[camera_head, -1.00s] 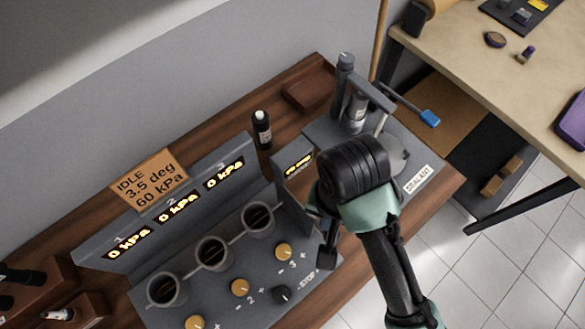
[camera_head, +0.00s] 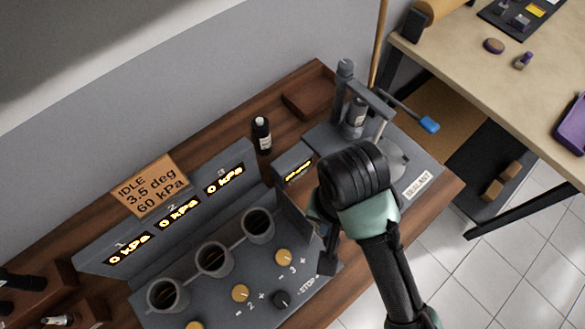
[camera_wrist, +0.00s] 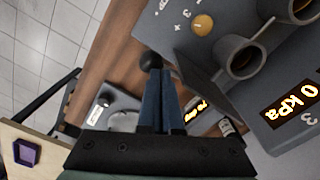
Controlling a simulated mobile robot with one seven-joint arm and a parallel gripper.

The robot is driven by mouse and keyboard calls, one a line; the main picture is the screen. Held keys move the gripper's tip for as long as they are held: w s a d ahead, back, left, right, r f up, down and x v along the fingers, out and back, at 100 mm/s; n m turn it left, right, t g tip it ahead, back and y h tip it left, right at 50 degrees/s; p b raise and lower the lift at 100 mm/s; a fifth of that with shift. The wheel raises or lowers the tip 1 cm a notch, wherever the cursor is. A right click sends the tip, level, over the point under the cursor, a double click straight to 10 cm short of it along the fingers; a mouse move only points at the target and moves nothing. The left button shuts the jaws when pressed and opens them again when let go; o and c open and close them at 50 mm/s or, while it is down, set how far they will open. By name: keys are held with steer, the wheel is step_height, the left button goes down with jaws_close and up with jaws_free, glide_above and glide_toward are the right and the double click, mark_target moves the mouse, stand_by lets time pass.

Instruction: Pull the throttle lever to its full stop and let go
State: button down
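The throttle lever is most likely the dark lever with a block-like knob (camera_head: 327,262) at the right end of the grey console (camera_head: 215,285). Its dark knob also shows in the wrist view (camera_wrist: 150,60), right at my fingertips. My gripper (camera_wrist: 158,72) has its two blue-grey fingers close together and looks shut. I cannot tell whether the lever is between them or only against their tips. The orange display board (camera_head: 150,188) reads IDLE, 3.5 deg, 60 kPa.
Three cups (camera_head: 213,258) and yellow knobs (camera_head: 283,257) stand on the console left of my gripper. A dark bottle (camera_head: 262,135) stands behind. A grey press-like stand with a blue-tipped handle (camera_head: 429,124) is beyond my wrist. A table (camera_head: 480,75) is at the right.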

steer(key=shift+w+a+r, duration=0.1)
steer(key=shift+w, duration=0.05)
steer(key=shift+r, duration=0.1)
steer(key=shift+w+a+r+p, duration=0.25)
steer(key=shift+r+p, duration=0.05)
steer(key=shift+p, duration=0.1)
steer(key=w+a+r+p, duration=0.1)
steer(key=w+p, duration=0.1)
steer(key=p, duration=0.1)
steer(key=shift+a+r, duration=0.25)
steer(key=shift+r, duration=0.15)
steer(key=shift+w+a+r, duration=0.1)
steer(key=shift+w+a, duration=0.1)
steer(key=shift+w, duration=0.1)
